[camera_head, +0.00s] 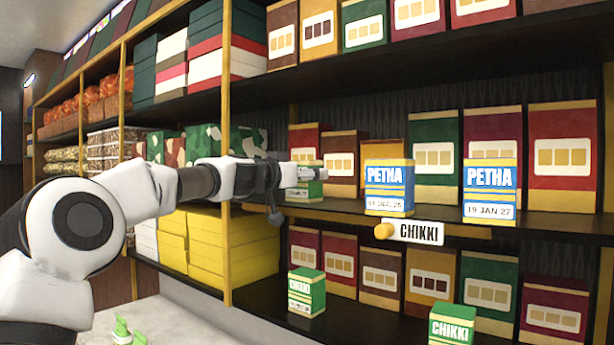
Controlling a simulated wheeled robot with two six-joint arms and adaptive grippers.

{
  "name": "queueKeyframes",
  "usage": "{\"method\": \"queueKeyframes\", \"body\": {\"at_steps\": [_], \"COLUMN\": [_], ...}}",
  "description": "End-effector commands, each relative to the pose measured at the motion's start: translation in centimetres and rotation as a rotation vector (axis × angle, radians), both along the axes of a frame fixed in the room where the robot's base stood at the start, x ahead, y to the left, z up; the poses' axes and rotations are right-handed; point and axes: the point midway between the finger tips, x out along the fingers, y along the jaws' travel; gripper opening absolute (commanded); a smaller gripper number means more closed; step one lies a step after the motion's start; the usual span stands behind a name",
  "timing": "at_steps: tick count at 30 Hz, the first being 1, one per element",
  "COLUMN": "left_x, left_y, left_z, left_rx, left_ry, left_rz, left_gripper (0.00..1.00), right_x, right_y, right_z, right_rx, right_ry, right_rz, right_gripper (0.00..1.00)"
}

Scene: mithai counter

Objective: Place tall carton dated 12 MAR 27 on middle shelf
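Two tall blue PETHA cartons stand upright on the middle shelf (340,205). The left blue carton (389,180) has a date ending in 26 that is hard to read. The right blue carton (490,182) reads 19 JAN 27. I see no carton whose date reads 12 MAR 27. My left gripper (305,174) reaches in from the left at middle-shelf height, left of the blue cartons. A small green carton (309,191) shows beside its fingertips, partly hidden; I cannot tell whether they touch. The finger opening is not clear. My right gripper is not in view.
Green CHIKKI cartons stand on the lower shelf, one at left (306,292) and one at right (452,327). A CHIKKI sign (416,231) with an orange knob (384,231) is on the middle shelf's front edge. Larger boxes (434,150) line the back. A counter (190,320) lies below.

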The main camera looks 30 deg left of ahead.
Motion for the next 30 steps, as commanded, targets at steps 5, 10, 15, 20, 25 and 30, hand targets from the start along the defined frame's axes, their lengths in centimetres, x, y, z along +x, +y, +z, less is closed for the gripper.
{"method": "queueKeyframes", "body": {"at_steps": [5,10,15,20,25,30], "left_x": [0.0,0.0,0.0,0.0,-1.4,-5.4], "left_y": [0.0,0.0,0.0,0.0,0.1,0.4], "left_z": [0.0,-0.1,-0.1,0.0,-0.1,-0.7], "left_rx": [0.001,0.002,0.001,0.001,-0.001,0.002], "left_ry": [-0.001,0.0,0.0,0.0,-0.003,-0.006], "left_rz": [0.0,-0.001,-0.001,0.0,0.0,-0.003], "left_gripper": [0.27,0.99,0.99,0.99,0.99,0.99], "right_x": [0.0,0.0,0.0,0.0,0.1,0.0], "right_y": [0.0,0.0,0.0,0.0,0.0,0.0], "right_z": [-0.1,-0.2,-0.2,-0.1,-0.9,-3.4], "right_rx": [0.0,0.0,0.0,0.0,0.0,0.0], "right_ry": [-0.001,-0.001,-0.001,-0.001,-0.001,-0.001], "right_rz": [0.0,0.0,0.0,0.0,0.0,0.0], "right_gripper": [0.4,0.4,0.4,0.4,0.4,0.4]}}
